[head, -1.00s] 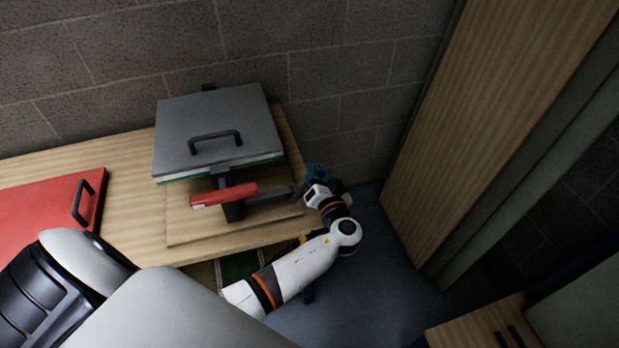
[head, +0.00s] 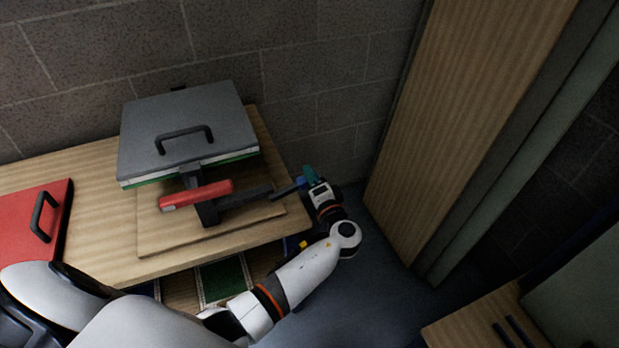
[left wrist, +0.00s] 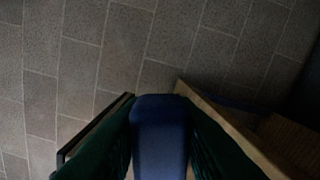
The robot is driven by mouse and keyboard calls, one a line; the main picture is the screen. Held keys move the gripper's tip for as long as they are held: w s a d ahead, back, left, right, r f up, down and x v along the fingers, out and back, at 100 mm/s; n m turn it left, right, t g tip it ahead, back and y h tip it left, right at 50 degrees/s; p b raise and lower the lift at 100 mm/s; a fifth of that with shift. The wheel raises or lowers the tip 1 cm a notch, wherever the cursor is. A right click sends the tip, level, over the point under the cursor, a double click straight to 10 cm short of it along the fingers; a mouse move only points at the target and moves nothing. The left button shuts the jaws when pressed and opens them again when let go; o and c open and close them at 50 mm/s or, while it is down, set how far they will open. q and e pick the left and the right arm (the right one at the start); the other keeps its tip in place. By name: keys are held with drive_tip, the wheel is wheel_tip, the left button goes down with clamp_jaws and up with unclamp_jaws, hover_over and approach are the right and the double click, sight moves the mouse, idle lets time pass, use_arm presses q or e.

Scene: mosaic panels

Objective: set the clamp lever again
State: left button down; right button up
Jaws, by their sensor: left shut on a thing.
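The clamp stand has a grey top plate (head: 190,125) with a black handle, and a dark post (head: 207,210) in front of it. A red bar (head: 196,194) crosses the post. A dark lever arm (head: 246,198) runs right from the post to a dark blue grip (head: 287,188). My left gripper (head: 307,177), with teal fingers, is at the lever's right end. It is shut on the blue grip, which shows between the dark green fingers in the left wrist view (left wrist: 160,135). My right gripper is out of view.
The stand sits on a wooden board (head: 160,240) on the table. A red panel (head: 25,220) with a black handle lies at left. A green panel (head: 222,280) shows below the table's front edge. A brick wall stands close behind, and a tall wooden panel (head: 465,90) at right.

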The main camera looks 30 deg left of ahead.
use_arm(q)
drive_tip(key=shift+f, duration=0.1)
idle(0.3)
drive_tip(key=c, duration=1.2)
unclamp_jaws()
drive_tip(key=shift+o, duration=0.2)
drive_tip(key=b+v, duration=0.2)
drive_tip(key=v, duration=1)
drive_tip(key=shift+w, duration=0.1)
